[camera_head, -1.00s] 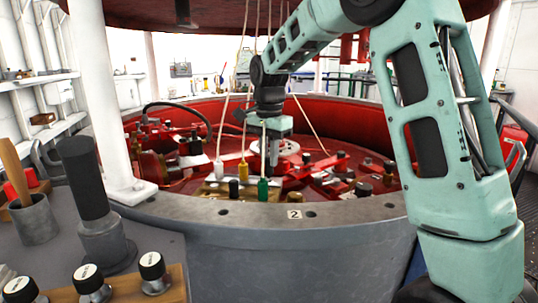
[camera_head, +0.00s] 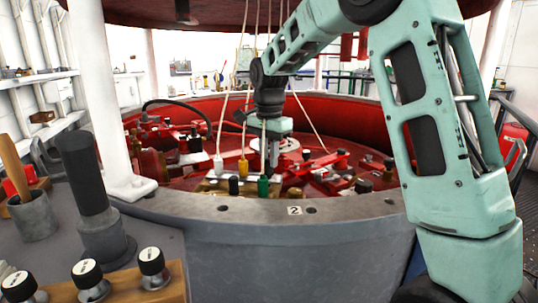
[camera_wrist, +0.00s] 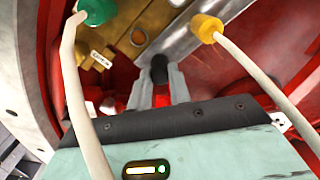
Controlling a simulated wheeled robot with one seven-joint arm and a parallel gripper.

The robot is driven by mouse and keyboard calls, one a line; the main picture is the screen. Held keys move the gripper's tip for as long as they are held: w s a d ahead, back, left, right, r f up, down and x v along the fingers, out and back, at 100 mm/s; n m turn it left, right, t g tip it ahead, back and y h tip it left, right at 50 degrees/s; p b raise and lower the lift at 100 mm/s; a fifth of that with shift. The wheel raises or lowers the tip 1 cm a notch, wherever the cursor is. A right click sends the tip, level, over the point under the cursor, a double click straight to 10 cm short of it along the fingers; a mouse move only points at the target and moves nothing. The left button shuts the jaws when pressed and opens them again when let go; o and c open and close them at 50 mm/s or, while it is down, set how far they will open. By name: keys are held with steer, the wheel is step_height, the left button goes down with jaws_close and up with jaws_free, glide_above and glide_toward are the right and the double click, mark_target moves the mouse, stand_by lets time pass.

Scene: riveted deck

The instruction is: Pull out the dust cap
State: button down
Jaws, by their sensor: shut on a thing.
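My gripper (camera_wrist: 158,80) points down into the red well, with its two grey fingers closed around a small black cap (camera_wrist: 159,68), seemingly the dust cap. The cap shows at the fingertips, near a metal plate; whether it is still seated cannot be told. In the head view my gripper (camera_head: 273,158) is just behind and right of the green plug (camera_head: 263,186), and the cap there is hidden or too small to make out. The green plug (camera_wrist: 97,11) and the yellow plug (camera_wrist: 206,27) flank the fingers in the wrist view, each on a pale cord.
A white plug (camera_head: 218,164) hangs left of the yellow one. A black peg (camera_head: 233,185) stands near the plugs. The grey rim (camera_head: 300,222) curves around the red well. Knobs (camera_head: 151,262) and a dark upright cylinder (camera_head: 80,170) stand at the front left.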

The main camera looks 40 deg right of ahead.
steer(key=shift+f, duration=0.45)
stand_by(0.5)
steer(key=c, duration=1.2)
jaws_free()
step_height(320, 180, up, 12)
steer(key=p, duration=0.3)
steer(key=shift+s, duration=0.1)
